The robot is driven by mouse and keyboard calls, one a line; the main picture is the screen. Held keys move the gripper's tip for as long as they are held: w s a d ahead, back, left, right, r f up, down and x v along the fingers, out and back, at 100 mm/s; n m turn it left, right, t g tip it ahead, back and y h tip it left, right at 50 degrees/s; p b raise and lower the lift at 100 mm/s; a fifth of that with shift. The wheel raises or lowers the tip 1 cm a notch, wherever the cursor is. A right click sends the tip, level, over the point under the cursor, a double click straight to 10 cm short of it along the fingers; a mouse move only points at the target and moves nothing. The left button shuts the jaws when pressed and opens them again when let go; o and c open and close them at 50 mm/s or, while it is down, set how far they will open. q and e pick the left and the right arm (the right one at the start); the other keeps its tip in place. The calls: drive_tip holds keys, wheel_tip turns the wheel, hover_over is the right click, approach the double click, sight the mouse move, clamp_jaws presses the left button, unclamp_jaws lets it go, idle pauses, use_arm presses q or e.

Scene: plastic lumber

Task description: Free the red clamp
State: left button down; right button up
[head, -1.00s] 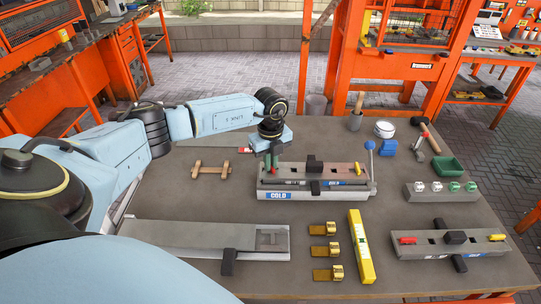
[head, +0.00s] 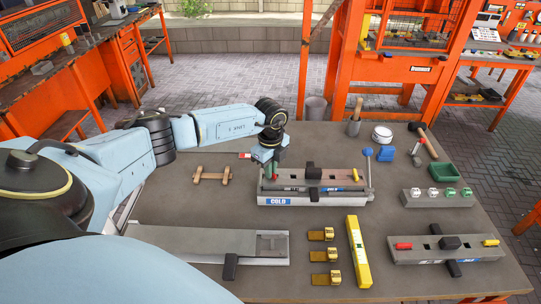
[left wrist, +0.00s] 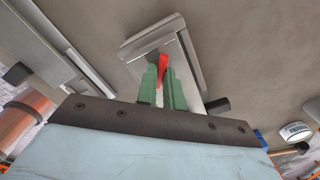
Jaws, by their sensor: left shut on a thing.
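The red clamp (left wrist: 163,64) shows in the left wrist view between the green fingers of my left gripper (left wrist: 160,80), at one end of a grey fixture (left wrist: 190,62). The fingers are shut on it. In the head view my left gripper (head: 271,170) points down at the left end of the fixture marked COLD (head: 320,199). There the gripper hides the clamp. My right gripper is not in view.
A second fixture (head: 420,256) at the front right carries a red piece (head: 403,246) and a yellow piece. A yellow level (head: 359,255) and several brass pieces (head: 322,235) lie in front. A blue-knobbed lever (head: 368,152) rises at the COLD fixture's right end.

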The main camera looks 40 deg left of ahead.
use_arm(q)
drive_tip(key=shift+r+n+p, duration=0.1)
drive_tip(key=shift+n+p, duration=1.35)
drive_tip(key=shift+n, duration=0.85)
drive_tip(key=shift+n+p, duration=0.5)
drive_tip(key=shift+p, duration=0.15)
drive_tip(key=shift+n+p, duration=0.9)
drive_tip(key=shift+n, duration=0.5)
